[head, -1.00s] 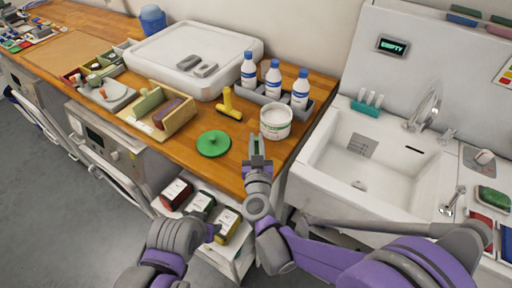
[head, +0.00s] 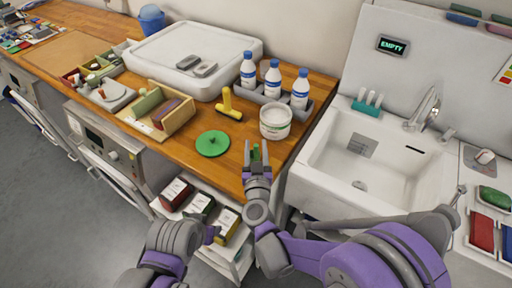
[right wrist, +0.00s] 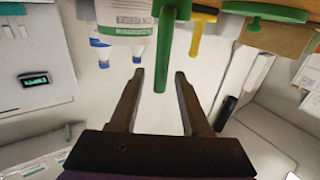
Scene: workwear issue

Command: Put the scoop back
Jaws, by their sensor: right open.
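A green handle (head: 257,150), which I take to be the scoop's, stands between the fingers of my right gripper (head: 256,149) at the worktop's front edge. In the right wrist view the green handle (right wrist: 177,45) reaches down between the spread fingertips of the right gripper (right wrist: 160,73), with gaps on both sides. The jaws are open. The scoop's far end is hidden. A white tub (head: 275,122) with its top open stands just behind, and a round green lid (head: 212,144) lies to its left. My left gripper (head: 212,234) is low at the front; its jaws are unclear.
A yellow T-shaped tool (head: 229,106) is left of the tub. White bottles (head: 273,79) with blue caps stand in a grey rack behind. A sink (head: 367,165) lies right. A wooden box (head: 163,118) and white tray (head: 193,55) are left. Boxes fill a low shelf (head: 226,226).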

